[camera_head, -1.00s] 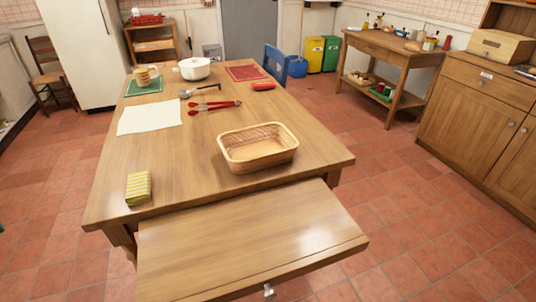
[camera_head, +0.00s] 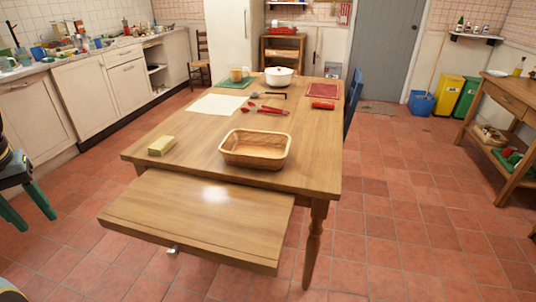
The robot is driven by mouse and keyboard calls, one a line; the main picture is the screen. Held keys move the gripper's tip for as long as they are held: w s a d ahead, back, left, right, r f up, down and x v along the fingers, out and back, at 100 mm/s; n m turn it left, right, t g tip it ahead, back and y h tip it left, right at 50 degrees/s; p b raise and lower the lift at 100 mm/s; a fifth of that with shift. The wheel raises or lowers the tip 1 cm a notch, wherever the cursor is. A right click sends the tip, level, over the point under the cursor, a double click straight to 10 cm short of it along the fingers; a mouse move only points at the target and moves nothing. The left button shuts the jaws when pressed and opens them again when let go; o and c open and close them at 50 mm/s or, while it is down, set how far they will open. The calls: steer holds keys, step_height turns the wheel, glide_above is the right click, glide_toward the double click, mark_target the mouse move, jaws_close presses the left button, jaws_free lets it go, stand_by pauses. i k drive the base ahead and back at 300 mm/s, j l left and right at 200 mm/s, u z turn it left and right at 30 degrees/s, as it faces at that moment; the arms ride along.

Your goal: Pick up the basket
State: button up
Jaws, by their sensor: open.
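The basket (camera_head: 230,158) is a shallow, light-brown wicker tray-like basket with rounded corners. It stands upright near the front right part of the wooden table (camera_head: 170,143) and looks empty. A pulled-out wooden leaf or drawer (camera_head: 190,222) with a small metal knob juts out in front of the table, below the basket.
On the table are a yellow sponge-like block (camera_head: 161,146), a white sheet (camera_head: 214,105), red tongs (camera_head: 273,110) and a white pot (camera_head: 279,76). Tiled floor (camera_head: 400,220) right of the table is clear.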

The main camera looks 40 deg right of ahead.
mark_target(246, 149)
steer(key=k+l+u, duration=0.25)
steer(key=k+l, duration=0.15)
steer(key=l, duration=0.35)
steer(key=k+l+u, duration=0.3)
steer(key=k+l, duration=0.15)
steer(key=l, duration=0.2)
steer(key=k+l+u, duration=0.25)
steer(key=k+l, duration=0.25)
steer(key=k+l+u, duration=0.15)
steer(key=l, duration=0.25)
steer(key=k+l+u, duration=0.15)
steer(key=l, duration=0.25)
steer(key=k+l+u, duration=0.15)
steer(key=k+l, duration=0.2)
steer(key=l+u, duration=0.4)
steer(key=l, duration=0.8)
steer(key=k, duration=0.05)
